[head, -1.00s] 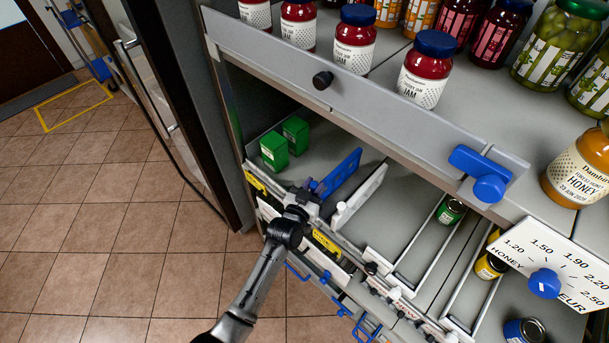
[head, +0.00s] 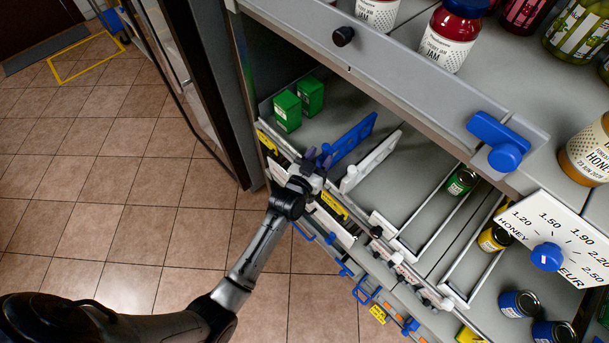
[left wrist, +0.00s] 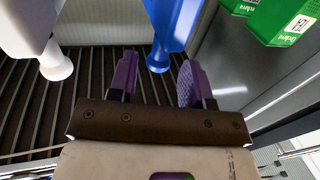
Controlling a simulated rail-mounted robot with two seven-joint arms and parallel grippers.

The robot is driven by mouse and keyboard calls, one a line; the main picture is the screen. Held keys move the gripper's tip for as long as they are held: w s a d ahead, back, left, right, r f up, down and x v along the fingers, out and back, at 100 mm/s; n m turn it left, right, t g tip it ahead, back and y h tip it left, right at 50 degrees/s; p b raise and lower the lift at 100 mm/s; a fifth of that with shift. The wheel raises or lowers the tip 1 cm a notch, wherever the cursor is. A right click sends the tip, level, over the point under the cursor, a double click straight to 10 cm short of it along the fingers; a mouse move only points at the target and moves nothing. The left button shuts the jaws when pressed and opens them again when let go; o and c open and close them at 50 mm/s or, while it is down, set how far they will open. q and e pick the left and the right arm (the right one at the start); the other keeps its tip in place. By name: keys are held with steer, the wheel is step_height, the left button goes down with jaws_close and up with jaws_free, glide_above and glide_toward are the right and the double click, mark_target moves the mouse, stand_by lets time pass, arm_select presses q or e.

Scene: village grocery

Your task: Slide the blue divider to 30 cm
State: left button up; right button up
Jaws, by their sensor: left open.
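The blue divider (head: 352,138) stands upright on the lower shelf, right of the green boxes. It also shows at the top of the left wrist view (left wrist: 175,22), its round knob hanging at its near end. My left gripper (head: 318,162) is at the divider's front end. In the left wrist view its purple fingertips (left wrist: 157,82) are spread, with the blue knob in line with the gap between them; I cannot tell how far in it reaches. The gripper hides the divider's front end in the head view. My right gripper is not in view.
A white divider (head: 374,158) stands close to the right of the blue one; its knob shows in the left wrist view (left wrist: 55,62). Two green boxes (head: 288,110) stand to the left. Cans and wire dividers are farther right. The upper shelf's rail (head: 400,75) overhangs, with a blue slider (head: 502,140).

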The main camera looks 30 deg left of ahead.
arm_select(q)
steer(key=s+p, duration=0.1)
steer(key=s, duration=0.9)
steer(key=shift+s+a, duration=0.1)
